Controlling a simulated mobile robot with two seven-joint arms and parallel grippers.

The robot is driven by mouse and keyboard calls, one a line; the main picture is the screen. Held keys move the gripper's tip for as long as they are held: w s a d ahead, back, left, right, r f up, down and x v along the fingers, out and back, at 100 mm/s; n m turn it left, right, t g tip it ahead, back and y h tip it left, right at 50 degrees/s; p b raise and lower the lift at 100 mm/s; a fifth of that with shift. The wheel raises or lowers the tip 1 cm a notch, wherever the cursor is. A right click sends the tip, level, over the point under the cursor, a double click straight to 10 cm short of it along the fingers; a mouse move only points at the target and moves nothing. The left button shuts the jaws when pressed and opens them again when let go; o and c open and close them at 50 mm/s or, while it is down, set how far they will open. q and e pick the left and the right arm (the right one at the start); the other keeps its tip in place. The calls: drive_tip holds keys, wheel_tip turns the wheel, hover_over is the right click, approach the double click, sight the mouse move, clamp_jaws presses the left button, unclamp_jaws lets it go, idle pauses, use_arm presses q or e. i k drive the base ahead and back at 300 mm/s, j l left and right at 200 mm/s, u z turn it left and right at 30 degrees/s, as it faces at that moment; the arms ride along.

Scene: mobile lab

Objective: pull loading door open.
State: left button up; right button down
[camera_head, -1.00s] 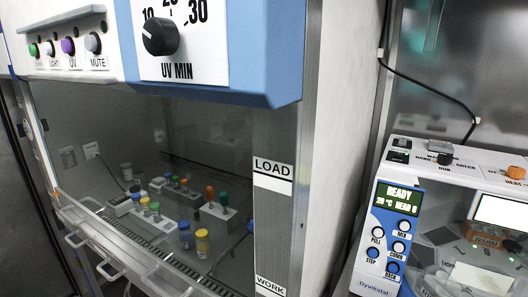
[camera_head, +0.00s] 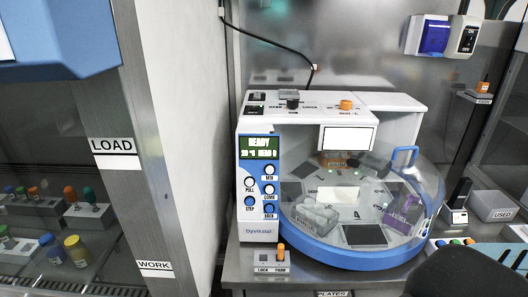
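A white and blue benchtop machine (camera_head: 258,180) labelled Dyvikstat stands on the steel bench, its green display reading READY. A clear domed cover (camera_head: 415,180) with a blue rim encloses its round front chamber and looks closed. Plates, a purple rack and other small items show through the clear cover. Neither of my grippers is in view.
A glass-fronted cabinet (camera_head: 115,120) marked LOAD and WORK stands at the left. A small switch box (camera_head: 268,258) sits before the machine. A grey bin (camera_head: 492,205) marked USED stands at the right. A dark rounded shape (camera_head: 465,275), which I cannot identify, fills the lower right.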

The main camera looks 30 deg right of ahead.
sight(424, 230)
drive_tip(key=l+z, duration=0.1)
drive_tip(key=z, duration=0.7)
drive_tip(key=i+l+z, duration=0.1)
drive_tip(key=z, duration=0.75)
drive_tip(key=i+z, duration=0.1)
drive_tip(key=z, duration=0.3)
drive_tip(key=l, duration=0.25)
